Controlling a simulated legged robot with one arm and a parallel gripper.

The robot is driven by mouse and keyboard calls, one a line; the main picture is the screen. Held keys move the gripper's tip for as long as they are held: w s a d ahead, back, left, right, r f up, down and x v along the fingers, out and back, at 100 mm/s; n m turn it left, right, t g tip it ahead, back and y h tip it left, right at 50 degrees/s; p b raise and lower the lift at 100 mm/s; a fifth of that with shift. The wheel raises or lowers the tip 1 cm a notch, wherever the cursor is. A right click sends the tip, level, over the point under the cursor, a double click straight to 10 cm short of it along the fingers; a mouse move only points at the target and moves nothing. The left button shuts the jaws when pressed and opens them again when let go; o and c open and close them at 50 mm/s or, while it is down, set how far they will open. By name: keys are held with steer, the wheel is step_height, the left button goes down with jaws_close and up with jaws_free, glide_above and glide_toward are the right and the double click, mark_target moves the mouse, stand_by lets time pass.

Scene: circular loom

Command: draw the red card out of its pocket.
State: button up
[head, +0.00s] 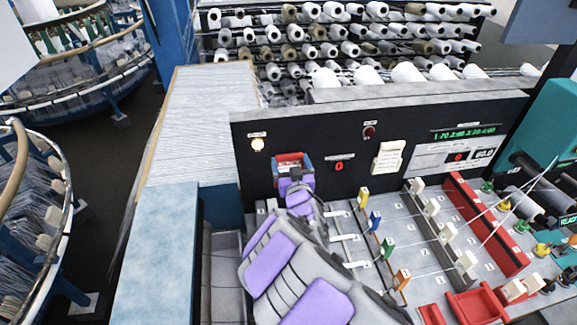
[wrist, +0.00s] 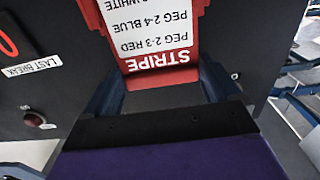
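The red card (head: 290,158) stands in its pocket on the dark upright panel. In the wrist view the card (wrist: 158,66) appears upside down, with a white label reading STRIPE, PEG 2-3 RED and PEG 2-4 BLUE. My gripper (head: 292,176) is just in front of the card. In the wrist view two dark blue fingers of my gripper (wrist: 162,88) stand wide apart, one near each side edge of the card. No closing on the card shows, though contact at the edges is hard to judge. The pocket's lower part is hidden behind my gripper.
The panel (head: 340,118) also carries a white lamp, a red button and a cream switch (head: 388,158). Below right are colored pegs (head: 375,220), a red bar (head: 485,225) and red trays. Yarn cones stand behind. A pale blue surface (head: 160,250) at left is clear.

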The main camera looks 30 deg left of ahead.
mark_target(289, 135)
steer(key=c, duration=0.5)
steer(key=shift+r, duration=0.65)
steer(key=shift+r+p, duration=1.2)
steer(key=shift+r, duration=2.05)
steer(key=shift+f, duration=0.1)
